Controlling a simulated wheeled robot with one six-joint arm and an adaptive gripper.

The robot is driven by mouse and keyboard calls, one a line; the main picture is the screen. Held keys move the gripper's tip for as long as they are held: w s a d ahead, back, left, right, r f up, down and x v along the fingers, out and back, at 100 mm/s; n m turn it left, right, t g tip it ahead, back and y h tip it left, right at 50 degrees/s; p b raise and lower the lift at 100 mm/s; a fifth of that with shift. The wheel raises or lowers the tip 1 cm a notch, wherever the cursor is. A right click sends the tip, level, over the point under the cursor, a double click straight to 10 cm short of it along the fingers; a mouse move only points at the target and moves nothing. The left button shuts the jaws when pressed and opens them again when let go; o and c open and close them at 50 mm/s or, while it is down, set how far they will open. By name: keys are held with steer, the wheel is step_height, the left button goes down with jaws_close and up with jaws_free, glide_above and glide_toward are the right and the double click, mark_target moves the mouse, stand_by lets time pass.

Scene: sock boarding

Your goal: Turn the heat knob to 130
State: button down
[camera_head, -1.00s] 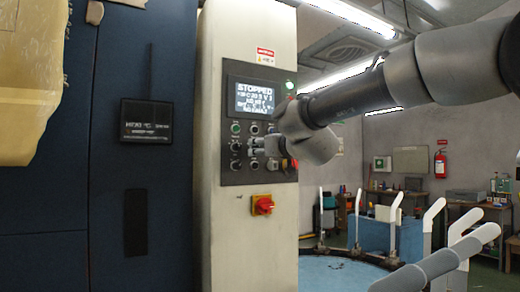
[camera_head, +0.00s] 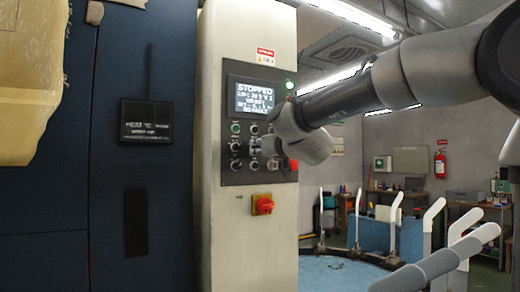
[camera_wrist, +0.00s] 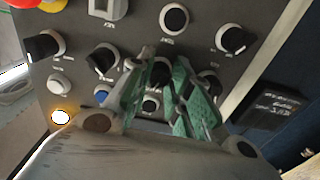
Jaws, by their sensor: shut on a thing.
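The control panel (camera_head: 230,172) is on a pale upright cabinet, with a lit screen (camera_head: 255,97) reading STOPPED above rows of knobs and buttons. My gripper (camera_wrist: 158,70) is at the lower part of this panel, and my wrist covers some of the controls in the head view. In the wrist view its two green fingers are shut on a dark round knob (camera_wrist: 160,73). The knob's label and pointer mark are too small or hidden to read, so I cannot tell its setting.
Other black knobs (camera_wrist: 103,61) and (camera_wrist: 236,40) sit close on both sides of my fingers. A red rotary switch (camera_head: 263,205) is below the panel. A blue round table (camera_head: 335,275) with several white upright forms (camera_head: 395,205) stands at right.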

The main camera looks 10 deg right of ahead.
steer(key=shift+m, duration=3.7)
steer(key=c, duration=1.3)
jaws_free()
